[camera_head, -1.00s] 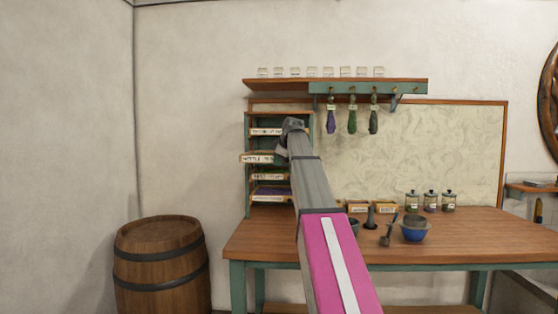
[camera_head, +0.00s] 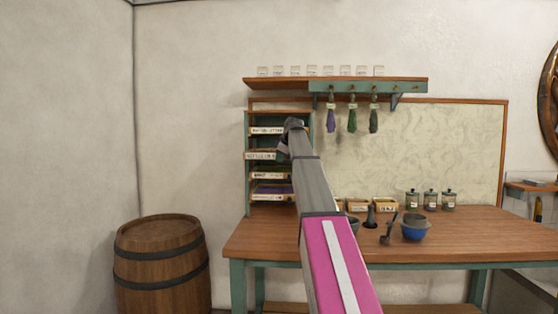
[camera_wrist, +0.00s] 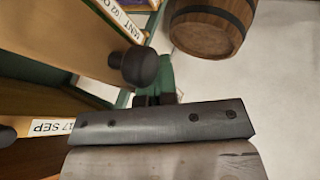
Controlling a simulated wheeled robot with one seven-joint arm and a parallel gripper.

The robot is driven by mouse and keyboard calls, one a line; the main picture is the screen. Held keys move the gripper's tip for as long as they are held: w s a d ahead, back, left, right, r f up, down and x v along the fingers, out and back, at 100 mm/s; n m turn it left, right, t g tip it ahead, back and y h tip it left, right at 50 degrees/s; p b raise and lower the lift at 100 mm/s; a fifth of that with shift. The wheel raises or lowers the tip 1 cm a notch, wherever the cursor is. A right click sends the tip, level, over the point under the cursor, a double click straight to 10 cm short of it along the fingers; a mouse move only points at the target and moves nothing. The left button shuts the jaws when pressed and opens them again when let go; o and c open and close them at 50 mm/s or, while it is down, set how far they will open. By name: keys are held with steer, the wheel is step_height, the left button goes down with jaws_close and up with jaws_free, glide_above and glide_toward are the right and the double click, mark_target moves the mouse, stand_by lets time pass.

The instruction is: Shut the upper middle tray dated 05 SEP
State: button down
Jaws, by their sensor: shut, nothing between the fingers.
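A small rack (camera_head: 248,180) of stacked trays stands at the back left of the bench. The upper middle tray (camera_head: 260,155), second from the top, has a pale label whose date is too small to read. Its front looks about level with the trays above and below.
A label reading 17 SEP (camera_wrist: 52,128) and another tray label (camera_wrist: 127,24) flank the knob. A barrel (camera_head: 160,265) stands left of the bench (camera_head: 450,240). A blue bowl (camera_head: 414,227), jars and small boxes stand to the right. Bundles hang above.

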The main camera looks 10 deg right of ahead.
steer(key=w+d, duration=0.1)
steer(key=w, duration=0.4)
steer(key=w+d, duration=0.2)
steer(key=w, duration=0.3)
steer(key=w+d, duration=0.2)
steer(key=w, duration=0.3)
steer(key=shift+w, duration=0.1)
steer(key=shift+a, duration=0.1)
